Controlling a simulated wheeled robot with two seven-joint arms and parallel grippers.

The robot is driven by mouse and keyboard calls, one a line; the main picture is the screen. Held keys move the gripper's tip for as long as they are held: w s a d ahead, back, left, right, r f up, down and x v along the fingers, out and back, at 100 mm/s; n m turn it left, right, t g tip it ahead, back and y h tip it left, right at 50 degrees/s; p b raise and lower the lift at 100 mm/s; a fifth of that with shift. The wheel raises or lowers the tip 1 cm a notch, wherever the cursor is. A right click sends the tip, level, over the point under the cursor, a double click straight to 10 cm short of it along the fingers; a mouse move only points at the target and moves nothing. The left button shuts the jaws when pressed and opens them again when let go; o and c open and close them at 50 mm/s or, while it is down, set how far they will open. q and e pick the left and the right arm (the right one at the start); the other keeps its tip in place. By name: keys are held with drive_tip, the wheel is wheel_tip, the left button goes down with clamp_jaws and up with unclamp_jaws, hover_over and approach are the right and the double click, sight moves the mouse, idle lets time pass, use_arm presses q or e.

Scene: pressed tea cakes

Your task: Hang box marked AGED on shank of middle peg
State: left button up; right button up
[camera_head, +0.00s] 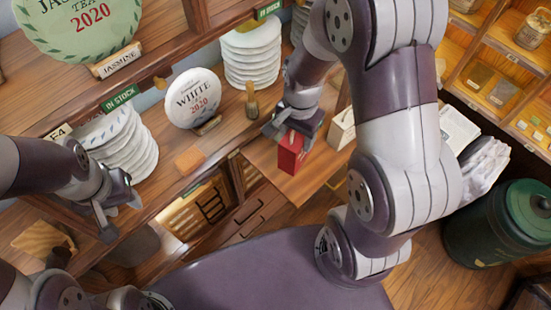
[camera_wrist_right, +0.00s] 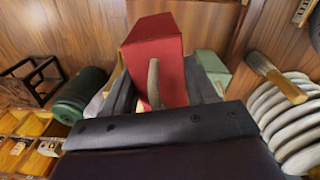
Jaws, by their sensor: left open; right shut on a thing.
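My right gripper (camera_head: 292,128) is shut on a red box (camera_head: 291,153) and holds it above the wooden counter. In the right wrist view the red box (camera_wrist_right: 160,50) stands between the fingers, with a narrow grey-brown strip in front of it. I cannot read any marking on the box. A wooden peg-like piece with a thick end (camera_head: 252,104) sticks up left of the right gripper; a similar piece shows in the wrist view (camera_wrist_right: 275,75). A smaller wooden knob (camera_head: 160,83) is at the shelf edge. I cannot tell which is the middle peg. My left gripper (camera_head: 120,202) is open and empty at the left.
White wrapped tea cakes stand in stacks (camera_head: 250,55) and (camera_head: 118,143) on the shelf, near a round WHITE 2020 cake (camera_head: 193,98). A pale box (camera_head: 341,130) is right of the red box. A green canister (camera_head: 505,222) stands at the right.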

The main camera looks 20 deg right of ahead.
drive_tip(key=shift+w+a+f+m, duration=0.15)
drive_tip(key=shift+a+m, duration=0.1)
drive_tip(key=shift+m, duration=0.85)
drive_tip(key=shift+s+d, duration=0.2)
drive_tip(key=shift+s, duration=0.25)
drive_tip(key=shift+w+a+f, duration=0.1)
drive_tip(key=shift+w+f, duration=0.05)
drive_tip(key=shift+w, duration=0.05)
wheel_tip(320, 180, down, 9)
drive_tip(key=p, duration=0.2)
drive_tip(key=shift+p, duration=0.4)
drive_tip(key=shift+f, duration=0.15)
drive_tip(key=shift+s+f+b, duration=0.1)
drive_tip(key=shift+f+b, duration=0.15)
drive_tip(key=shift+b, duration=0.15)
use_arm(q)
drive_tip(key=shift+w+r, duration=0.2)
drive_tip(key=shift+r, duration=0.95)
use_arm(e)
drive_tip(key=o, duration=1.4)
